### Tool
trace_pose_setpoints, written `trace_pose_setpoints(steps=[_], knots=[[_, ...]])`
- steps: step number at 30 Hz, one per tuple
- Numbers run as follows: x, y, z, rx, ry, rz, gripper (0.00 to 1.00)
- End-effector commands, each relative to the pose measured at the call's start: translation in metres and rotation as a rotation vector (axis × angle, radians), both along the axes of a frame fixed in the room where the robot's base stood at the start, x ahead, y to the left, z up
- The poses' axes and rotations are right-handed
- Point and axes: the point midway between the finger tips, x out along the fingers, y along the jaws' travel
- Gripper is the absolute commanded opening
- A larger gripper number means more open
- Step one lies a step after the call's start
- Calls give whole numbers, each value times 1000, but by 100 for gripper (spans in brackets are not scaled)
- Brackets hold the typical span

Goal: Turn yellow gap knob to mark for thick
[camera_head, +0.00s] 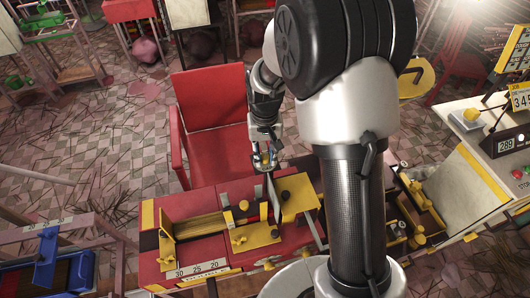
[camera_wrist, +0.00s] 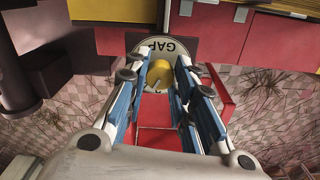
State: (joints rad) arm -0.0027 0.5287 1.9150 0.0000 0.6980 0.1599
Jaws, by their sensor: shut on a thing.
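In the wrist view, the yellow gap knob (camera_wrist: 160,75) sits in front of a round pale plate (camera_wrist: 184,48) with the word GAP upside down on it. My gripper (camera_wrist: 161,68) has its blue fingers on both sides of the knob and is shut on it. A short line shows on the knob's face. The fingers hide much of the plate, so I cannot read its marks for thickness.
A red chair (camera_head: 210,98) stands close behind the machine, beside my gripper. Yellow fittings (camera_head: 255,235) lie on the machine's top. A white cabinet (camera_head: 470,185) stands at the right and a blue tray (camera_head: 85,272) at the lower left.

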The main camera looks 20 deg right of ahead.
Motion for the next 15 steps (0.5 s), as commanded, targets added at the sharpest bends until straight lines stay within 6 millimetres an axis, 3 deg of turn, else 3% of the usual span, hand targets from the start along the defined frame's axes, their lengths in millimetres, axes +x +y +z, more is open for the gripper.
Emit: trace_pose_setpoints(steps=[15], knots=[[0,0,1,0,0,361,0]])
